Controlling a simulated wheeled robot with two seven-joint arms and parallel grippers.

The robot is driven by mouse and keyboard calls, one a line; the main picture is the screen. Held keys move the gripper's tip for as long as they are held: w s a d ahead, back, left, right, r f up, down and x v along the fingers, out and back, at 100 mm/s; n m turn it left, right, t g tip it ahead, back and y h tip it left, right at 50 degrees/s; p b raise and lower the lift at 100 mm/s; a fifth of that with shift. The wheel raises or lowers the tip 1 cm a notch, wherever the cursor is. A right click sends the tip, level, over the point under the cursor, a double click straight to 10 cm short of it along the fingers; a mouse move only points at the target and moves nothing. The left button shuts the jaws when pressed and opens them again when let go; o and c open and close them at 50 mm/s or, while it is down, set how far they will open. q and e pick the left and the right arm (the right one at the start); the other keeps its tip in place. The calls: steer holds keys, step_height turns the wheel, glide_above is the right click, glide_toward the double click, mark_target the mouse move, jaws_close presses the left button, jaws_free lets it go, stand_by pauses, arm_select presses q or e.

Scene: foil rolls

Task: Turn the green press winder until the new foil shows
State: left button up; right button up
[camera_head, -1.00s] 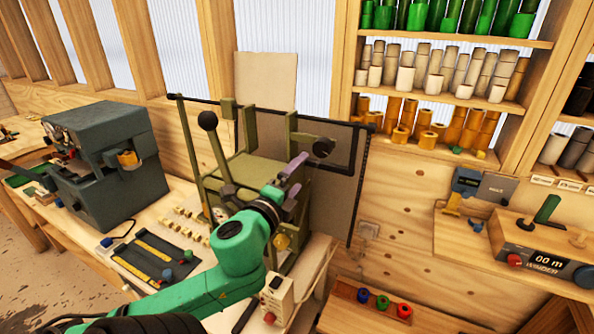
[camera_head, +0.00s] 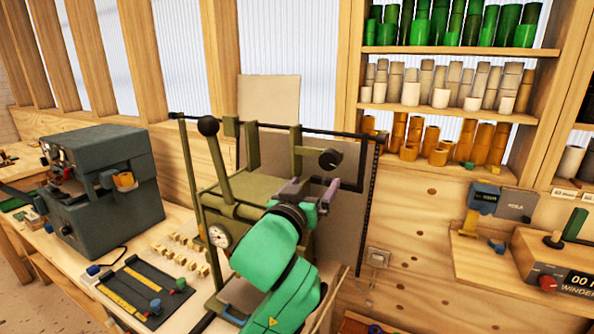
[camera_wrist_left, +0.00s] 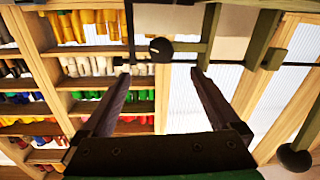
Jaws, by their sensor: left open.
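The olive-green press (camera_head: 262,186) stands on the bench in the head view, with a dial gauge and a long lever ending in a black ball. A round black winder knob (camera_head: 331,159) sits at its upper right. My left gripper (camera_head: 318,184) is just below and in front of that knob, with its two purple-grey fingers open and empty. In the left wrist view the knob (camera_wrist_left: 161,49) appears ahead, between the two open fingertips (camera_wrist_left: 161,73); I see no contact. My green wrist hides the press's lower right. I cannot make out any foil clearly. My right gripper is out of view.
The lever (camera_head: 218,158) rises left of my gripper. A grey machine (camera_head: 105,185) and a dark tray (camera_head: 145,290) occupy the bench at left. Shelves of coloured rolls (camera_head: 447,95) hang at right, above a winder unit (camera_head: 560,270). Open space lies right of the press.

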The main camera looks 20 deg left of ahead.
arm_select(q)
steer(key=p, duration=0.2)
glide_toward(328, 163)
steer(key=w, duration=0.1)
steer(key=w+p, duration=0.3)
steer(key=w, duration=0.5)
steer(key=shift+w+r, duration=0.2)
steer(key=shift+w, duration=0.05)
steer(key=shift+w+a+f, duration=0.1)
steer(key=shift+w+f, duration=0.05)
steer(key=shift+w, duration=0.5)
steer(key=c, duration=1.4)
steer(key=shift+o, duration=0.2)
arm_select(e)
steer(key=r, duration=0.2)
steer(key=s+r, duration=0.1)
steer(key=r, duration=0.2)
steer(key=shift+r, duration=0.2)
arm_select(q)
steer(key=shift+m, duration=0.3)
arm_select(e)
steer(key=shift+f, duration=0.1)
